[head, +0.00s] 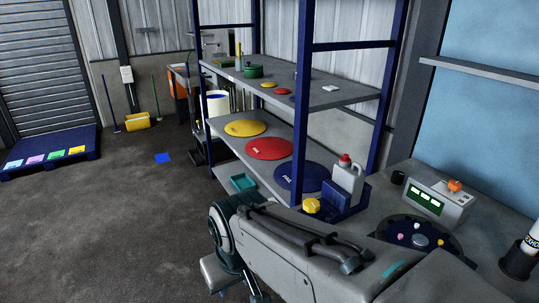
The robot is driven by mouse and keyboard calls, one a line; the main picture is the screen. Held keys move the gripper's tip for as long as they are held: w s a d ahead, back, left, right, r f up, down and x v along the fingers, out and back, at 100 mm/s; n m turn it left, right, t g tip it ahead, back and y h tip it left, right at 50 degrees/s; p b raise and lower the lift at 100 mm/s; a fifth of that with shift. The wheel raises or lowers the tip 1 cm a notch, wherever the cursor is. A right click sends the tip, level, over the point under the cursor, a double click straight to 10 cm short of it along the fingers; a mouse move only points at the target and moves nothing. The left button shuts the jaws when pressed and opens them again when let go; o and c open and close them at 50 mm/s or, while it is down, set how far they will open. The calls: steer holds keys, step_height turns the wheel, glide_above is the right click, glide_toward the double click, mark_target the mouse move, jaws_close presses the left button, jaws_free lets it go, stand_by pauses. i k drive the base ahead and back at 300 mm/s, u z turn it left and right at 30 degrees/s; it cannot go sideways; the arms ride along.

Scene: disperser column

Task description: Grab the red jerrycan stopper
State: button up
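The red jerrycan stopper (345,159) sits on top of a white jerrycan (347,181), right of the shelf's front post. The jerrycan stands upright at a blue holder (339,202), which hides its lower part. My arm crosses the foreground below and in front of the jerrycan, apart from the stopper in the picture. I cannot make out my gripper or its fingertips in this view.
A yellow round object (311,205) sits just left of the holder. A grey control box (436,204) with an orange knob and a dark round disc (419,236) with colored knobs stand on the right. A blue-framed shelf (340,94) carries colored discs. Open floor (110,240) lies left.

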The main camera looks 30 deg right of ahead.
mark_target(345, 159)
steer(key=u, duration=0.2)
steer(key=i, duration=2.25)
steer(key=z, duration=3.85)
